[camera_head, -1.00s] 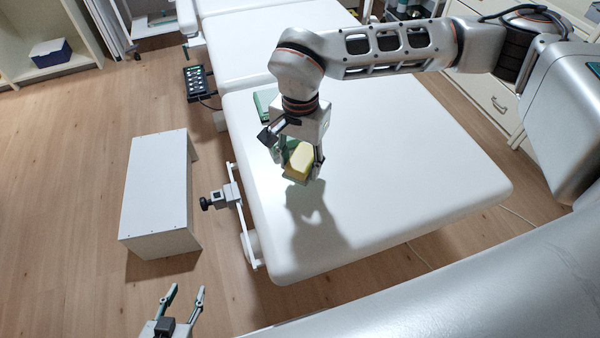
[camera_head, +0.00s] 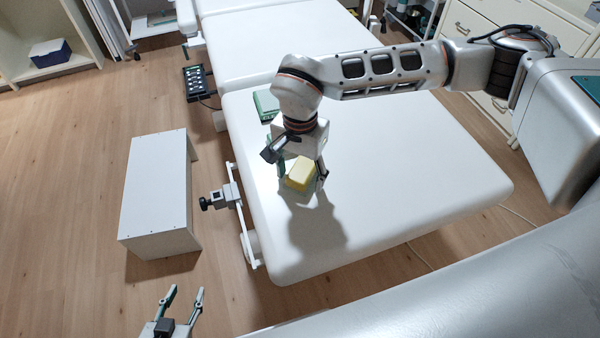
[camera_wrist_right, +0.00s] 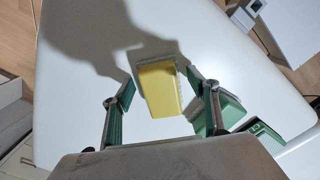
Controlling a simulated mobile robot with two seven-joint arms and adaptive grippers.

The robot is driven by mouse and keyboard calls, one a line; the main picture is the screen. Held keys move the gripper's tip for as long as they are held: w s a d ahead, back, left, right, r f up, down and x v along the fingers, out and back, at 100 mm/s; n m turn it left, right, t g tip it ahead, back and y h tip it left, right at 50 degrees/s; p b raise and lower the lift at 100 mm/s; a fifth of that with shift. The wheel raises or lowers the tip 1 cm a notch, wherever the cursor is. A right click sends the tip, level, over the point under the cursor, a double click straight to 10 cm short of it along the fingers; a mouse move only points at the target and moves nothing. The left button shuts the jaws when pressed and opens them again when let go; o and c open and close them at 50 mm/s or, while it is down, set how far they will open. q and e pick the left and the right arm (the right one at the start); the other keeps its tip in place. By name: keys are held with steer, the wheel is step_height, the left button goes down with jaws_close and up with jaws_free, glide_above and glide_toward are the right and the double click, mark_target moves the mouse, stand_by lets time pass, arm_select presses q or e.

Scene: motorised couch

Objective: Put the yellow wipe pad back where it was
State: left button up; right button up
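The yellow wipe pad (camera_head: 300,174) is a small yellow block with a greyish underside, over the near part of the white couch (camera_head: 420,180). My right gripper (camera_head: 303,172) is above the couch around the pad. In the right wrist view the pad (camera_wrist_right: 159,88) lies between the fingertips (camera_wrist_right: 160,85), with a visible gap on each side, so the gripper looks open. I cannot tell whether the pad touches the couch surface. My left gripper (camera_head: 187,294) is open and empty over the floor at the bottom left.
A green box (camera_head: 266,103) sits on the couch behind my right gripper, partly hidden; green items (camera_wrist_right: 226,112) show in the wrist view. A white step stool (camera_head: 155,190) stands left of the couch. The couch's right part is clear.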

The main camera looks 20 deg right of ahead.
mark_target(300, 172)
steer(key=shift+r, duration=0.1)
steer(key=shift+r, duration=0.3)
step_height(300, 172, up, 12)
steer(key=shift+f+p, duration=0.25)
steer(key=shift+p, duration=0.05)
